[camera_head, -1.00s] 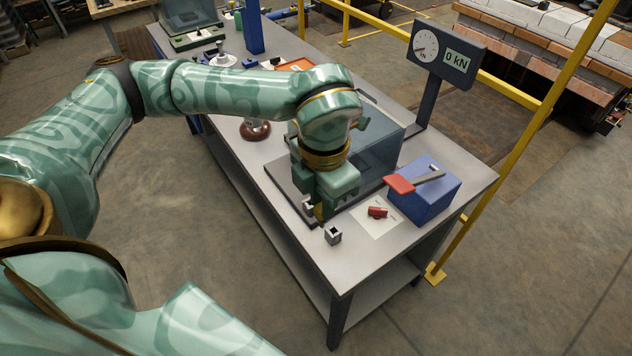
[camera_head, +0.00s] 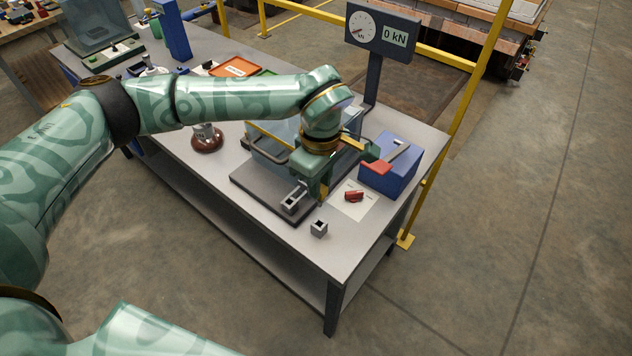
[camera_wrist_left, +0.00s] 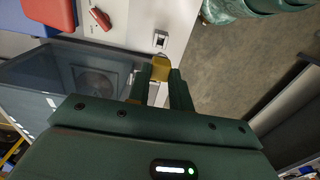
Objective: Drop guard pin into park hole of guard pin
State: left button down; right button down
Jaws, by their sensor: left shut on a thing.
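My left gripper (camera_head: 323,196) is over the front right corner of the dark base of the test chamber. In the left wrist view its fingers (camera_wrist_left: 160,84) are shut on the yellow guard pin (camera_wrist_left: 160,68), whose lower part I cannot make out. The park hole is in a small grey square block (camera_head: 319,229) on the bench, just in front of the gripper. The block also shows in the left wrist view (camera_wrist_left: 160,39), beyond the pin and apart from it. A grey bracket (camera_head: 292,201) on the chamber base stands left of the gripper. My right gripper is not in view.
The clear chamber (camera_head: 270,143) is behind the gripper. The bench front around the block is clear.

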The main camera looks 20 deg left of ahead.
pick_arm(q)
jog(key=shift+a, duration=0.1)
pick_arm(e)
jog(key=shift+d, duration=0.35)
